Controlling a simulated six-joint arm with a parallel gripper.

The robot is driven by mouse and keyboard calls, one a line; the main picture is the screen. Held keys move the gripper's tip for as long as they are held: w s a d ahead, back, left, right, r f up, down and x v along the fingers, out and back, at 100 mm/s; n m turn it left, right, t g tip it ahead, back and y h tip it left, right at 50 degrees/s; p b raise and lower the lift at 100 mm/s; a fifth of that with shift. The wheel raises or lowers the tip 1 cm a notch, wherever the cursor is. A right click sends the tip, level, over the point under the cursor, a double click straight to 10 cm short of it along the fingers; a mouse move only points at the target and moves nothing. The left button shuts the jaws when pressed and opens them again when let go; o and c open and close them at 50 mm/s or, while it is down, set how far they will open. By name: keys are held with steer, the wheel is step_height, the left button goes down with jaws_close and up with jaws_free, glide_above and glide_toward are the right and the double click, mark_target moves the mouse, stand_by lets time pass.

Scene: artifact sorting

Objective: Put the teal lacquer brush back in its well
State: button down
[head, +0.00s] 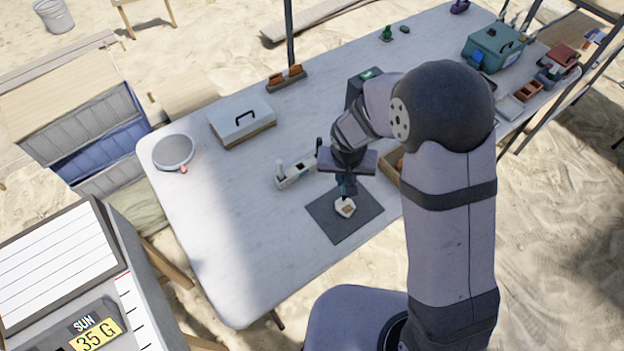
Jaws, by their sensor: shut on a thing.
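My gripper (346,178) points down over the dark grey mat (330,226). It is shut on a thin dark teal item, which looks like the teal lacquer brush (345,190); the gripper hides much of it. The brush's lower end is at or just above a pale sherd (345,208) on the mat; I cannot tell whether they touch. A pale holder block (291,181) with wells stands just left of the gripper. A white upright item (280,168) is at its left end, and a dark upright item (318,146) shows at its right end.
A wooden tray (389,171) lies right of the gripper, partly hidden by my arm. Behind are a grey lidded box (242,121), a round sieve (174,151) and a rack with brown pieces (286,78). The white table (235,220) is clear at the front left.

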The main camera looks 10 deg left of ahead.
steer(key=w+a+f+n+b, duration=0.1)
steer(key=w+a+f+b, duration=0.15)
steer(key=a, duration=0.25)
steer(key=w+a+f+n+b, duration=0.1)
steer(key=a+f+b, duration=0.1)
steer(key=a+b, duration=0.25)
steer(key=w+a+r+m+t, duration=0.2)
steer(key=w+a+r, duration=0.2)
steer(key=w+r, duration=0.2)
step_height(320, 180, up, 2)
steer(key=shift+w+a+r+m, duration=0.1)
steer(key=shift+w+a+m, duration=0.1)
steer(key=shift+w+m, duration=0.1)
steer(key=shift+f, duration=0.2)
steer(key=shift+f+p, duration=0.85)
steer(key=shift+f, duration=4.05)
